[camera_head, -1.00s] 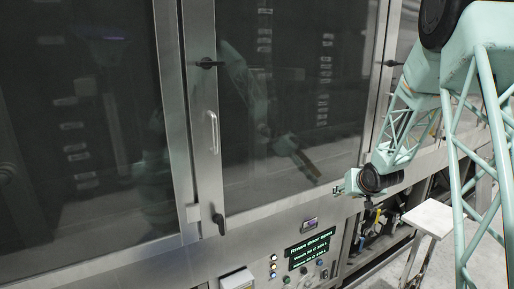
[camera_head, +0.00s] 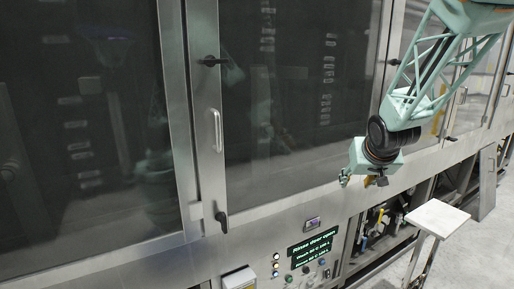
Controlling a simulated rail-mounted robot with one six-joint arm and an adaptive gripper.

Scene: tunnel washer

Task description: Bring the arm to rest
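My arm reaches in from the top right of the head view, a pale green lattice link ending in a black wrist joint. My gripper (camera_head: 357,182) hangs below that wrist, in front of the lower part of the washer's glass door (camera_head: 290,120). It appears apart from the glass and frame, though the exact gap cannot be judged. I see nothing held in it. Its fingers are small and partly turned away, so their opening is unclear.
A control panel (camera_head: 310,248) with a lit display and buttons sits below the door. A steel door handle (camera_head: 215,131) and black latches stick out. A small white-topped stand (camera_head: 437,217) is at lower right, beside open floor (camera_head: 480,255) and exposed pipework (camera_head: 375,225).

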